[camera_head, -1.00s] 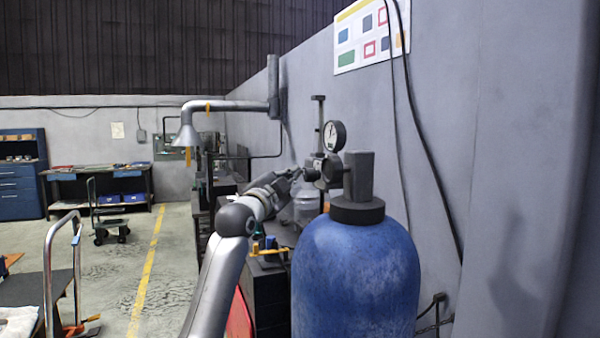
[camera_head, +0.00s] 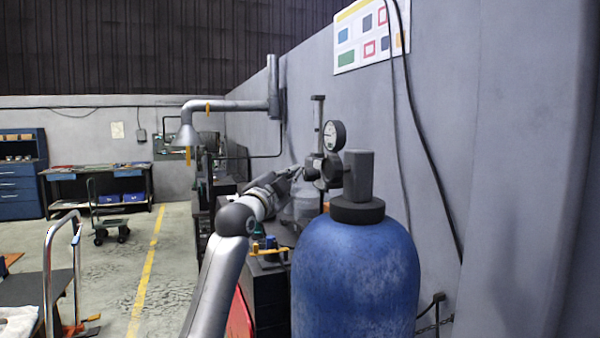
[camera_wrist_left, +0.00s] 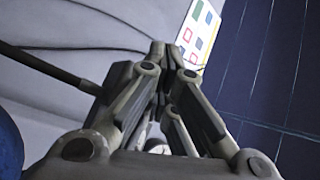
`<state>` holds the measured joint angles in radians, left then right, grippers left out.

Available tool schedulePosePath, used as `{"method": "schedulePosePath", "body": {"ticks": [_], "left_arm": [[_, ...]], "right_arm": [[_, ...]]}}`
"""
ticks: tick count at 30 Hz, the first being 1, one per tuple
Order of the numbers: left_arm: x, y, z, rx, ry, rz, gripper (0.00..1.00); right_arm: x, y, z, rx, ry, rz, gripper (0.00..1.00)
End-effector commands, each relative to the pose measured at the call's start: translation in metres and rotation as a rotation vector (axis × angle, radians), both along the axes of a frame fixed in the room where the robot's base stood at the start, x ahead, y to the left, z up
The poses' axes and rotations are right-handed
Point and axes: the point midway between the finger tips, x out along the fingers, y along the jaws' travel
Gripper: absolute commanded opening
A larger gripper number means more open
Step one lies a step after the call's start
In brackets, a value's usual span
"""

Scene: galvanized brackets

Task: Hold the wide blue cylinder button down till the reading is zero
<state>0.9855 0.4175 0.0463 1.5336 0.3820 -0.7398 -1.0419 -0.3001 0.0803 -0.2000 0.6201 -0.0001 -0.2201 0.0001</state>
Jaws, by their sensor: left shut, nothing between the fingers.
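The wide blue cylinder (camera_head: 355,275) stands upright at the centre right of the head view, with a dark collar and grey valve block (camera_head: 358,178) on top. A round white-faced gauge (camera_head: 334,136) sits beside the valve; its reading is too small to tell. A dark fitting (camera_head: 314,167) sticks out to the left of the valve. I cannot make out a separate button. My left gripper (camera_head: 297,172) is shut and empty, its tips close to the left end of this fitting; I cannot tell whether they touch. In the wrist view its fingertips (camera_wrist_left: 167,52) are together.
A clear container (camera_head: 305,205) stands behind the cylinder on a dark bench. Small blue and yellow items (camera_head: 268,244) lie on the bench beside my arm. A grey wall (camera_head: 500,150) with hanging cables rises close on the right.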

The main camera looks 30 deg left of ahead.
Motion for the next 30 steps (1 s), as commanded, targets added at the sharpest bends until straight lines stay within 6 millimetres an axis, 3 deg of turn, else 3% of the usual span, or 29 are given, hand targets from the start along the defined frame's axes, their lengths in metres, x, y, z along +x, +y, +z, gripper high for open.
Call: {"method": "schedulePosePath", "body": {"ticks": [30], "left_arm": [[-0.014,0.012,-0.001,0.000,0.001,-0.001,0.00]], "right_arm": [[0.000,0.000,-0.003,0.000,0.000,0.000,0.40]]}}
